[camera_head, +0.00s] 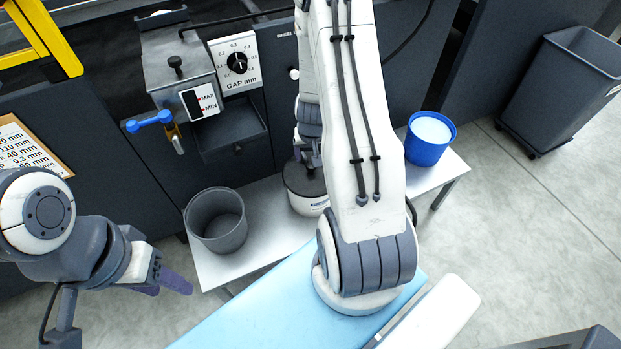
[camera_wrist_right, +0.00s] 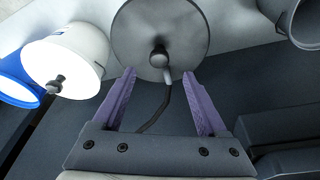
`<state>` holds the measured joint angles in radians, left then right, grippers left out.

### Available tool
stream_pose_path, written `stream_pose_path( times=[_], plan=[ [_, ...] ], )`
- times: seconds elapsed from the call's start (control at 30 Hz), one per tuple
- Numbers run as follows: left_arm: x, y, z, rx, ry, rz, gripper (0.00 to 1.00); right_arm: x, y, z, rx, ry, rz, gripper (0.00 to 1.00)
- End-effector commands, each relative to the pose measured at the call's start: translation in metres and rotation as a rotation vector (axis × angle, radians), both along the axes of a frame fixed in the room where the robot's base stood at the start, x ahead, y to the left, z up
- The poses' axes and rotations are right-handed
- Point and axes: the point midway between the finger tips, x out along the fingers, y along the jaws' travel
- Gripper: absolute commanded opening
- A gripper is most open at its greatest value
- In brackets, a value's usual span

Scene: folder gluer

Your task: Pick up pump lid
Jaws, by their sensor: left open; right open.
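A round grey lid (camera_wrist_right: 185,30) with a black knob, apparently the pump lid, shows at the top middle of the right wrist view. A thin dark hose runs from near it toward my gripper. My right gripper (camera_wrist_right: 162,82) is open, its purple fingers apart, with the knob just beyond and between the tips; I see no grip on it. My left gripper (camera_head: 168,286) is open and empty at lower left.
A grey bucket (camera_head: 205,230) and a blue bucket (camera_head: 423,150) with white contents stand on the white bench (camera_head: 265,205). A white container (camera_wrist_right: 85,40) with a black knob is left of the lid. The machine front (camera_head: 120,140) rises behind. Open floor lies at right.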

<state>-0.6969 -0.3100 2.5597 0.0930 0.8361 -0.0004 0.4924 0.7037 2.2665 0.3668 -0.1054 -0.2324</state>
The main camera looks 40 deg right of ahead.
Motion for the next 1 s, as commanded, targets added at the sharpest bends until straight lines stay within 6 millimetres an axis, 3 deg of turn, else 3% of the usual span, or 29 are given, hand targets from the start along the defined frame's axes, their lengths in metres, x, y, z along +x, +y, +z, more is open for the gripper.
stream_pose_path(
  times=[0.03,0.1,0.33,0.6,0.87,1.0],
  plan=[
    [0.0,0.0,-0.011,0.0,0.0,0.0,0.5,0.002,-0.001,-0.014,0.001,0.001,0.0,0.76],
    [0.0,0.0,-0.016,0.0,0.0,0.0,0.5,0.004,-0.002,-0.025,0.002,0.003,0.001,0.76],
    [0.0,0.0,-0.025,0.0,0.0,0.0,0.5,0.008,-0.006,-0.041,0.002,0.001,0.001,0.76],
    [0.0,0.0,-0.046,0.0,0.0,0.0,0.5,0.015,-0.013,-0.079,0.002,0.002,0.002,0.76],
    [0.0,0.0,-0.046,0.0,0.0,0.0,0.5,0.017,-0.014,-0.08,0.001,0.0,0.001,0.76],
    [0.0,0.0,-0.046,0.0,0.0,0.0,0.5,0.017,-0.014,-0.08,0.002,0.001,0.001,0.26]
  ],
)
